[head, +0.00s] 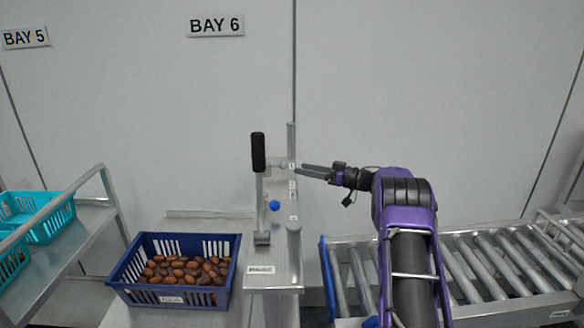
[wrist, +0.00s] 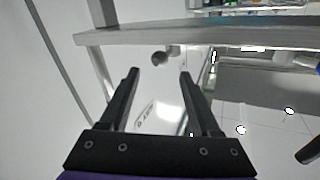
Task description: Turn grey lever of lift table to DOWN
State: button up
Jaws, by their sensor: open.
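The lift table has an upright grey post (head: 294,240) with small labels too tiny to read. A short grey lever (head: 277,163) sticks out leftward from the post's upper part, level with the top label. In the wrist view the lever shows as a dark grey ball-ended stub (wrist: 160,58) just beyond my fingertips, between their lines. My gripper (head: 300,171) reaches in from the right, fingertips close to the post at the lever's height. It also shows in the wrist view (wrist: 159,74), jaws apart with nothing between them. I cannot tell whether a finger touches the lever.
A black-handled upright bar (head: 258,150) stands left of the post, with a blue knob (head: 274,205) lower down. A blue crate of dates (head: 125,280) sits at lower left. A roller conveyor (head: 480,275) lies right. Teal baskets (head: 50,232) stand on a far-left cart.

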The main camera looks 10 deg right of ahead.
jog(key=v, duration=1)
jog(key=shift+s+d, duration=0.2)
jog(key=shift+d, duration=0.15)
jog(key=shift+c, duration=0.3)
